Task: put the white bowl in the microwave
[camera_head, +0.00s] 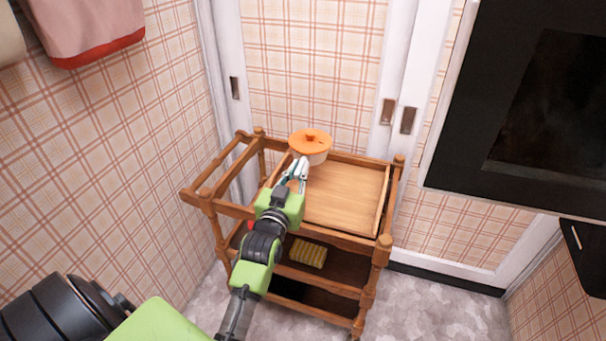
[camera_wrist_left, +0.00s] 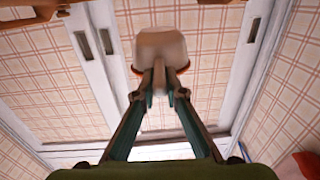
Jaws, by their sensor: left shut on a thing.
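My left gripper (camera_head: 301,166) is shut on the near side of the bowl. In the left wrist view, the white bowl (camera_wrist_left: 161,46) sits at the closed fingertips (camera_wrist_left: 160,92), with a strip of orange at its lower edge. I cannot tell whether the bowl touches the cart or is slightly above it. A black appliance with a dark window, apparently the microwave (camera_head: 470,105), is at the upper right. My right gripper is not in view.
The wooden cart (camera_head: 384,250) has raised side rails and posts; its top tray (camera_head: 345,197) is otherwise bare. A yellow striped item (camera_head: 308,254) lies on a lower shelf. White-framed sliding doors (camera_head: 315,70) stand behind. A pink towel (camera_head: 90,25) hangs upper left.

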